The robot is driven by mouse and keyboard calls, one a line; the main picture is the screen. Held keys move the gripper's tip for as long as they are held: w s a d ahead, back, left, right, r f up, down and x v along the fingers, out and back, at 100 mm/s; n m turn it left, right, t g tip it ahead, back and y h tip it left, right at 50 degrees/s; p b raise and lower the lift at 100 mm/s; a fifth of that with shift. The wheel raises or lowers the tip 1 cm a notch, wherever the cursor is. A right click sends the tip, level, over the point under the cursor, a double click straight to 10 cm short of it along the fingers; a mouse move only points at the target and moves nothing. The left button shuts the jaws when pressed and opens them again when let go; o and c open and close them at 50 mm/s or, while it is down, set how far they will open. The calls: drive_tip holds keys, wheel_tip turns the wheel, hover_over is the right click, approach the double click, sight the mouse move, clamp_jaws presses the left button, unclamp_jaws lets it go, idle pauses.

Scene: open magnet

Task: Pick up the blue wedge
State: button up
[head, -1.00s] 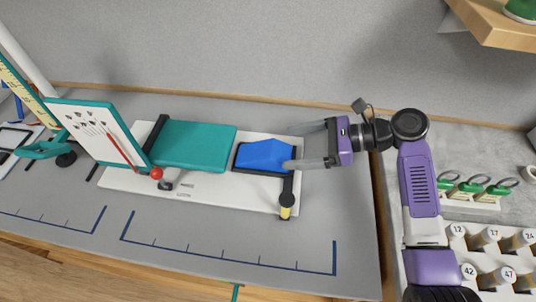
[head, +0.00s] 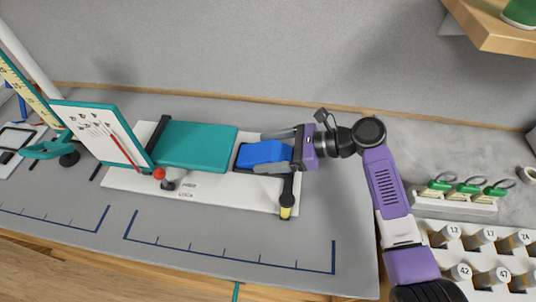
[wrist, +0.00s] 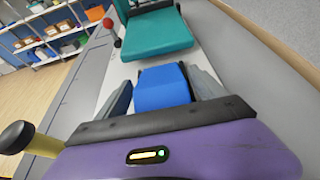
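The blue wedge (head: 263,153) lies in a dark-rimmed place on the white base board (head: 232,200), just right of the teal pad (head: 197,146). My gripper (head: 268,152) reaches in from the right, with one finger along the far side of the wedge and one along the near side. In the wrist view the blue wedge (wrist: 161,87) sits between the two grey fingers (wrist: 163,90). The fingers are apart, and a gap shows beside the wedge on the left. Whether either finger touches the wedge is hard to tell.
A yellow-and-black knob (head: 286,206) stands near the gripper's front side. A red-ball lever (head: 159,174) and a tilted chart board (head: 98,135) are at left. Racks of labelled vials (head: 488,238) stand at right. The grey bench in front is clear.

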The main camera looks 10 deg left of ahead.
drive_tip(key=c, duration=1.1)
drive_tip(key=shift+c, duration=0.2)
drive_tip(key=shift+r, duration=0.15)
